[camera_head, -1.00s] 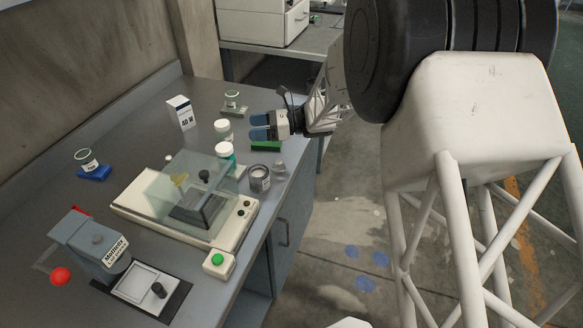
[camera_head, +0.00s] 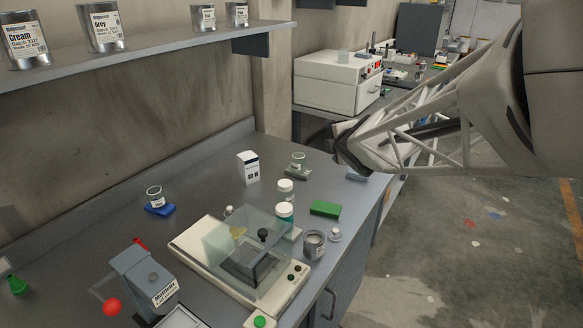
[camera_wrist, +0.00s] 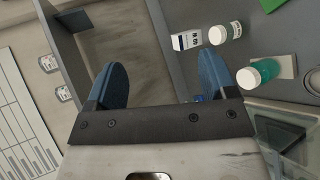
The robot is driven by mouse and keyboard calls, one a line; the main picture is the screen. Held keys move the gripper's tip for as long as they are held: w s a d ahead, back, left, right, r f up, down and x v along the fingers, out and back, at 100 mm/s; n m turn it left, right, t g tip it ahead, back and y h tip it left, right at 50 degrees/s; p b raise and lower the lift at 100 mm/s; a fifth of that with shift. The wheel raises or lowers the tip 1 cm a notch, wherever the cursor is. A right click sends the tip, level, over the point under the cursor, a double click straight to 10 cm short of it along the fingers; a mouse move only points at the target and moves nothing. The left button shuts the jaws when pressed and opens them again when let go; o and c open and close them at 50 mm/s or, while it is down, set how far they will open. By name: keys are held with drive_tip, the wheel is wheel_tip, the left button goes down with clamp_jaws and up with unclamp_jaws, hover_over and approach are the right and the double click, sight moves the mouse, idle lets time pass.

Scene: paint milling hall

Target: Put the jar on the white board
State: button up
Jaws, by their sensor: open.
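In the head view a clear jar with a white cap (camera_head: 286,190) stands on the grey bench. A teal jar with a white cap (camera_head: 285,211) stands just in front of it. A small white board (camera_head: 295,233) shows at the teal jar's foot; I cannot tell how fully the jar rests on it. In the wrist view the clear jar (camera_wrist: 225,33), teal jar (camera_wrist: 258,74) and pale board (camera_wrist: 288,65) are right of my gripper (camera_wrist: 160,62). Its blue fingers are apart with nothing between them. My gripper is not clearly seen in the head view.
A green block (camera_head: 325,208), grey tin (camera_head: 314,245) and white box (camera_head: 248,167) stand nearby. A clear-covered balance (camera_head: 240,262) lies in front. Glass beakers stand on a blue block (camera_head: 160,209) and a grey-green block (camera_head: 298,174). A shelf with tins (camera_head: 150,45) overhangs the left.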

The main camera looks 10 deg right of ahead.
drive_tip(key=s+a+f+m+g, duration=0.1)
drive_tip(key=s+a+m+g, duration=0.1)
drive_tip(key=s+m, duration=0.4)
drive_tip(key=s+a+f+m+g, duration=0.1)
drive_tip(key=s+a+m+g, duration=0.2)
drive_tip(key=s, duration=1.2)
drive_tip(key=s+a+f+m+g, duration=0.1)
drive_tip(key=s+m+g, duration=0.4)
drive_tip(key=s+m, duration=0.5)
drive_tip(key=shift+s+a+m, duration=0.3)
drive_tip(key=shift+s+a, duration=0.4)
drive_tip(key=shift+a, duration=0.05)
